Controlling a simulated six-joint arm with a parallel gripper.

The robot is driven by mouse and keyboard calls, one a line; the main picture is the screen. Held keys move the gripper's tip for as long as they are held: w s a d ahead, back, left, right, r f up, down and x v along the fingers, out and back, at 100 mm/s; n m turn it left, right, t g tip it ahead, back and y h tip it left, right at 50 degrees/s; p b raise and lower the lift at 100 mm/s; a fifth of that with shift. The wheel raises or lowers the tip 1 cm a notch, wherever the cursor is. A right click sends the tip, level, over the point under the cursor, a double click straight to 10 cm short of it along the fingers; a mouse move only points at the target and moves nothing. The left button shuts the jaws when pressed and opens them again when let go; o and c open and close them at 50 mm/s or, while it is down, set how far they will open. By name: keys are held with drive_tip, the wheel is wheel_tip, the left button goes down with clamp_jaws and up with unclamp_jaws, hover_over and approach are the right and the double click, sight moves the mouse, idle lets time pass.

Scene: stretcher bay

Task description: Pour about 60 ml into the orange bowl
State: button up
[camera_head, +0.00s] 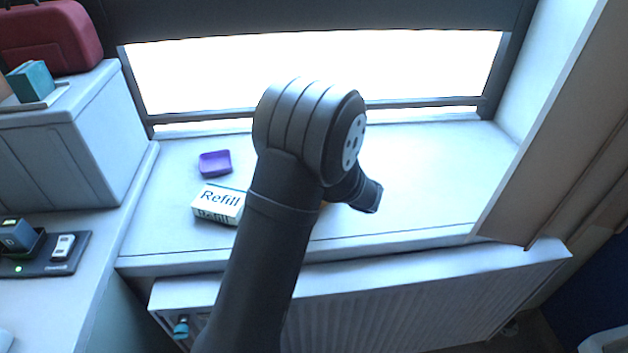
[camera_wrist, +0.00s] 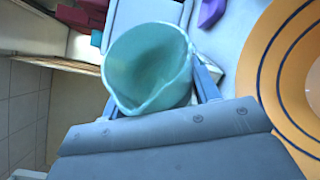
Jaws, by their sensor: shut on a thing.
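A teal jug (camera_wrist: 148,68) with a pouring lip is between the fingers of my gripper (camera_wrist: 160,98) in the wrist view. My gripper is shut on it. Its open mouth faces the wrist camera, and I cannot make out any liquid level inside. The orange bowl (camera_wrist: 270,75), with dark rings, is at the right of the wrist view, cut off by the frame edge. The jug appears beside the bowl, apart from it in the picture. In the head view my arm hides the jug, the gripper's fingers and nearly all of the bowl.
On the window sill (camera_head: 430,165) are a purple dish (camera_head: 215,163) and a white "Refill" box (camera_head: 218,204), left of my arm. The sill's right part is clear. A grey case (camera_head: 75,150) with a red bag (camera_head: 50,38) stands left; a slanted panel (camera_head: 545,130) bounds the right.

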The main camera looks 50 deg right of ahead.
drive_tip(key=shift+d+r+m+t, duration=0.1)
drive_tip(key=shift+r+m+t, duration=0.4)
drive_tip(key=shift+m, duration=0.6)
idle(0.6)
drive_tip(key=shift+s+d+f+m, duration=0.1)
drive_tip(key=shift+s+d+m, duration=0.1)
drive_tip(key=shift+d+m, duration=0.4)
idle(0.6)
drive_tip(key=shift+w+a+n, duration=0.2)
drive_tip(key=shift+a+n, duration=0.5)
drive_tip(key=shift+n, duration=0.2)
wheel_tip(320, 180, down, 2)
drive_tip(key=n+g, duration=0.2)
drive_tip(key=n, duration=0.2)
drive_tip(key=shift+h, duration=0.3)
drive_tip(key=shift+f+n+g, duration=0.3)
drive_tip(key=shift+a, duration=0.1)
idle(0.6)
